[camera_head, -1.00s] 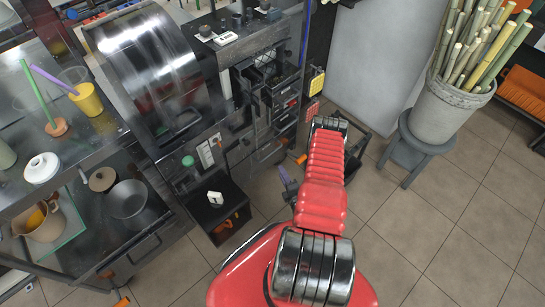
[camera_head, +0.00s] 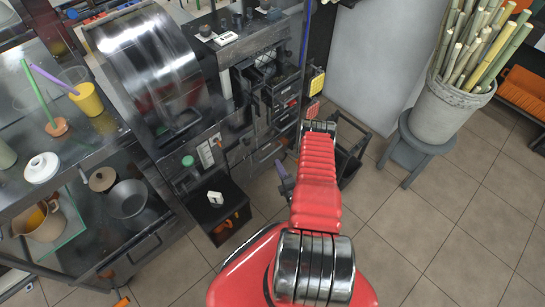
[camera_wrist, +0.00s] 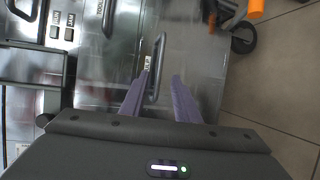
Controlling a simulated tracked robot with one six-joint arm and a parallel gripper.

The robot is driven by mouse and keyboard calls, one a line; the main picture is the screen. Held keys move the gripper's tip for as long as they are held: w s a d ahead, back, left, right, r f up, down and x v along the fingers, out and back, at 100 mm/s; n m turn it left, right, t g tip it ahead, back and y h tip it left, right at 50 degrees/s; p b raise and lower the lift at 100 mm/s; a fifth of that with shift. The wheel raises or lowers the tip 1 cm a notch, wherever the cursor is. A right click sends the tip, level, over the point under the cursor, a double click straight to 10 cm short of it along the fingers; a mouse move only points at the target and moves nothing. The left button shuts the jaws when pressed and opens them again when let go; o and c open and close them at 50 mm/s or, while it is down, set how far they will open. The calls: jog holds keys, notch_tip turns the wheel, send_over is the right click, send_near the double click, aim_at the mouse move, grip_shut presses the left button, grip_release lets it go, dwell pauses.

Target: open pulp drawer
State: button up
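The pulp drawer front (camera_wrist: 185,50) is a shiny metal panel in the wrist view, marked by a small label that seems to read PULP. Its dark bar handle (camera_wrist: 154,80) runs nearly upright in that picture. My gripper (camera_wrist: 161,76) has two purple fingers, which are apart. The handle's lower part shows between them; whether they touch it I cannot tell. In the head view, part of my gripper (camera_head: 284,180) shows as purple beside the press's lower front, mostly hidden by my arm. The drawer there is small and partly hidden.
In the wrist view, another handle (camera_wrist: 107,18) and labelled switches (camera_wrist: 63,26) are to the left, and an orange object (camera_wrist: 256,8) is at the upper right. In the head view, a cane bucket (camera_head: 452,108) stands on a stool to the right. Tiled floor lies between.

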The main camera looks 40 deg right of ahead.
jog(key=x, duration=0.8)
jog(key=shift+w+d, duration=0.15)
jog(key=shift+w, duration=0.2)
jog(key=shift+c, duration=0.4)
jog(key=shift+f, duration=0.1)
grip_shut()
jog(key=shift+s, duration=0.1)
